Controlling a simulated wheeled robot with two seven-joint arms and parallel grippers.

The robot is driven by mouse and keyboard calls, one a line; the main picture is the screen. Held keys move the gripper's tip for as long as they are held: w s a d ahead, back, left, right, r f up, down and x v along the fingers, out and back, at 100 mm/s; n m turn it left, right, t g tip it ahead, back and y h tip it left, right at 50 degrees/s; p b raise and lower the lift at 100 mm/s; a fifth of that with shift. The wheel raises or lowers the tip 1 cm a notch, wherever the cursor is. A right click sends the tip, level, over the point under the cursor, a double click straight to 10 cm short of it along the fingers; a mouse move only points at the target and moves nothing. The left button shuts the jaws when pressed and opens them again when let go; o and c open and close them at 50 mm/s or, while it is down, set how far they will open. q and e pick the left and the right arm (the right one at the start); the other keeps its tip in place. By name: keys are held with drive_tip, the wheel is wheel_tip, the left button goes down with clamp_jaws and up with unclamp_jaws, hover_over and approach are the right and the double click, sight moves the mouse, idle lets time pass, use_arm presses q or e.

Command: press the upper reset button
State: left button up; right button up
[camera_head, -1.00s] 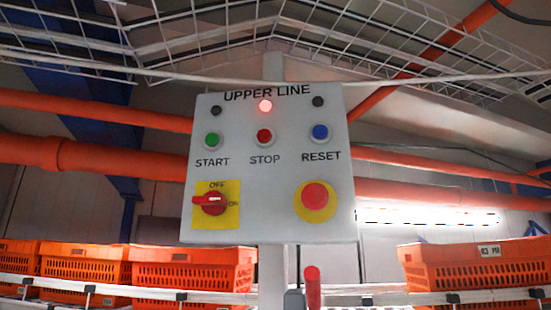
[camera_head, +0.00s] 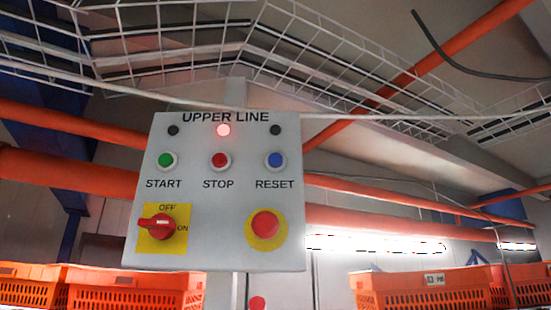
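A light grey control panel (camera_head: 200,225) labelled UPPER LINE stands left of centre in the head view. The blue reset button (camera_head: 275,160) is at its upper right, above the word RESET. The green start button (camera_head: 166,160) and red stop button (camera_head: 220,160) are in the same row. Above them the middle lamp (camera_head: 223,130) glows red, and the two lamps beside it are dark. A red rotary switch (camera_head: 158,227) on a yellow plate sits lower left, and a red emergency button (camera_head: 265,225) on a yellow disc lower right. Neither gripper is in view.
Orange totes stand at the lower left (camera_head: 135,290) and lower right (camera_head: 420,290), behind the panel. Orange pipes (camera_head: 70,174) run across behind it. A white wire cable tray (camera_head: 190,45) hangs overhead. The space in front of the panel looks clear.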

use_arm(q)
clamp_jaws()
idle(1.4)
